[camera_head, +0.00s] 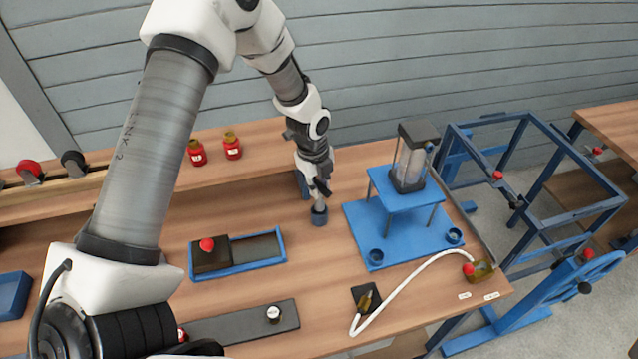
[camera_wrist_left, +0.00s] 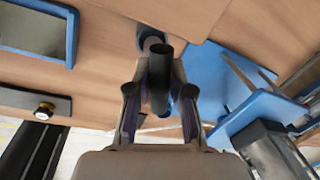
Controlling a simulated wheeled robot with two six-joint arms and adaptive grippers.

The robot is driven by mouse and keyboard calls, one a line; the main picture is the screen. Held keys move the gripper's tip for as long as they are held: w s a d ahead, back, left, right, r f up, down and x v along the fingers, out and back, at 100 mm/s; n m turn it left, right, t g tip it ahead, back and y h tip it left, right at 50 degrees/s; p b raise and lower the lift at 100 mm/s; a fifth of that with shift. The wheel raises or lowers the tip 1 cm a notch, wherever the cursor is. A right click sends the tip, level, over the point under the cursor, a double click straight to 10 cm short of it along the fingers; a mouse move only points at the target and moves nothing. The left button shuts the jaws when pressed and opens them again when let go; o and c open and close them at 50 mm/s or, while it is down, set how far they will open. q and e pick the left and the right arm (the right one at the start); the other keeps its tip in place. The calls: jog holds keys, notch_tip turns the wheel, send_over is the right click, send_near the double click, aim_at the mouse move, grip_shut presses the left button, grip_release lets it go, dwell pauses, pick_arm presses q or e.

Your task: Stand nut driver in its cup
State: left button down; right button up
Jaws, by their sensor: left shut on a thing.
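In the left wrist view the fingers (camera_wrist_left: 160,92) are shut on a dark cylindrical tool, which I take to be the nut driver (camera_wrist_left: 160,75). A round grey-blue form, probably the cup (camera_wrist_left: 150,38), shows just beyond the tool's end. My right gripper is not in view.
A blue stand (camera_head: 398,199) with a clear cylinder (camera_head: 410,163) is close on the right. A blue tray (camera_head: 262,262) with a dark block lies left. A white hose (camera_head: 400,288) crosses the front right. Red jars (camera_head: 232,147) stand behind.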

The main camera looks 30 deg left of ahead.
aim_at(320, 201)
pick_arm(q)
jog(key=shift+f, duration=0.6)
jog(key=shift+r, duration=0.1)
dwell(0.4)
jog(key=shift+f+b, duration=0.8)
jog(key=shift+f, duration=0.45)
jog(key=shift+f, duration=0.4)
dwell(0.4)
jog(key=c, duration=0.6)
grip_release()
jog(key=shift+o, duration=0.2)
